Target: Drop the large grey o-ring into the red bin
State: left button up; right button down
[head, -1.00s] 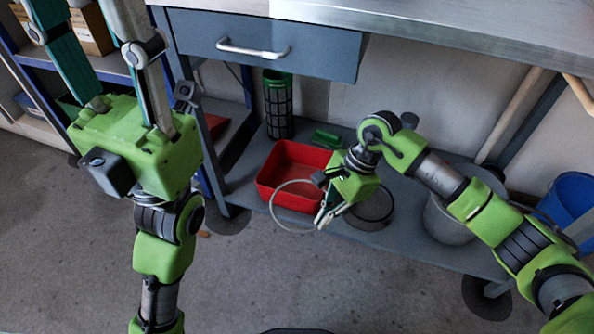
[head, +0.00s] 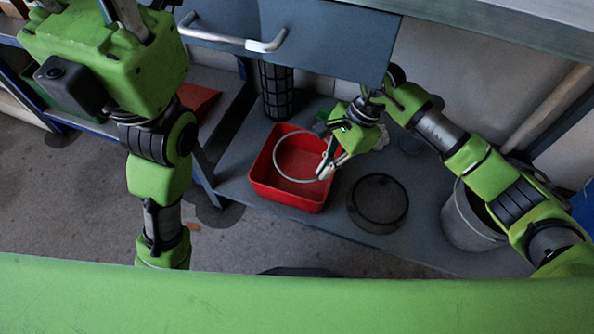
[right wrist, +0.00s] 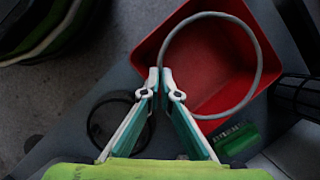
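The large grey o-ring (head: 276,163) is a thin, wide ring held at its edge by my right gripper (head: 325,171). In the right wrist view, the fingertips (right wrist: 162,74) are closed together on the ring's near left edge, and the ring (right wrist: 262,66) extends over the red bin (right wrist: 148,48). In the head view, the ring appears within the outline of the red bin (head: 290,198), which stands open on the low shelf. Its exact height above the bin is hard to tell. My left gripper (head: 105,60) is at the upper left, its fingertips cut off by the frame.
A dark round dish-like thing (head: 378,204) lies on the shelf right of the bin. A grey bucket (head: 470,218) stands farther right. A black mesh cylinder (head: 277,92) is behind the bin. A drawer (head: 290,40) overhangs the back. A green object (right wrist: 238,139) lies beside the bin.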

jog(key=shift+f+b, duration=0.45)
jog(key=shift+f, duration=0.65)
jog(key=c, duration=2.2)
grip_release()
jog(key=shift+r, duration=0.1)
jog(key=v, duration=1.1)
jog(key=shift+w+d+r, duration=0.1)
jog(key=shift+d+r, duration=0.1)
jog(key=shift+r, duration=0.15)
